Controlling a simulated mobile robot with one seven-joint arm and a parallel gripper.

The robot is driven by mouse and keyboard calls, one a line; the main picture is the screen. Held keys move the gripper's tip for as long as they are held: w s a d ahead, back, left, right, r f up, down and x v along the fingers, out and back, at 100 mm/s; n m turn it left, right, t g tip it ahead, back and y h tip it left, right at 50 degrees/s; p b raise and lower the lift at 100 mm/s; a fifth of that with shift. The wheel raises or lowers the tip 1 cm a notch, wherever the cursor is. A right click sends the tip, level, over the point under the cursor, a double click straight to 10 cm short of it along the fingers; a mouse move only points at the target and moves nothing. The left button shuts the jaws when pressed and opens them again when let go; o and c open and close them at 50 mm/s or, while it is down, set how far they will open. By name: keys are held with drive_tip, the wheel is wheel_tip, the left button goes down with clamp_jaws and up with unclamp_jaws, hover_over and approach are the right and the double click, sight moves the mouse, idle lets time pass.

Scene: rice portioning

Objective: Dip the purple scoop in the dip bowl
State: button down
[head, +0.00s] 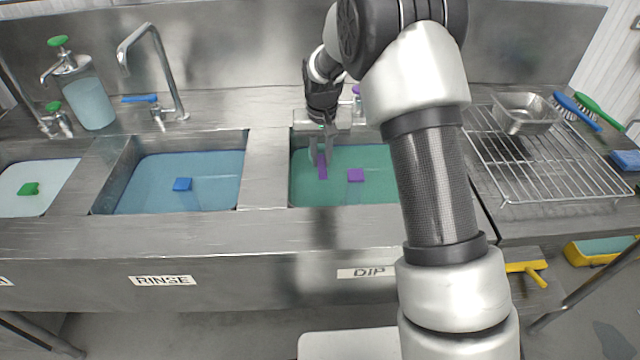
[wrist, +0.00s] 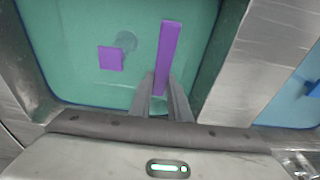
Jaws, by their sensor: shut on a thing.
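My gripper (head: 325,150) is over the dip basin (head: 383,202) and is shut on a long flat purple piece, the purple scoop (head: 322,168). In the wrist view the scoop (wrist: 169,45) sticks out from between my fingertips (wrist: 161,92), over the teal liquid. The gripper hides its near end, and I cannot tell whether it touches the liquid. A separate purple block (head: 356,175) is in the basin to the right of the scoop. In the wrist view this block (wrist: 110,58) is to the left, beside a faint rounded shape under the surface.
A metal divider (head: 264,170) separates the dip basin from the rinse basin, which holds blue liquid and a blue block (head: 182,184). A wire rack (head: 550,165) with a metal pan (head: 525,112) is at the right. A faucet (head: 155,70) stands behind the rinse basin.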

sight(321, 160)
wheel_tip(321, 160, up, 10)
drive_tip(key=p, duration=0.6)
drive_tip(key=shift+r, duration=0.25)
idle(1.0)
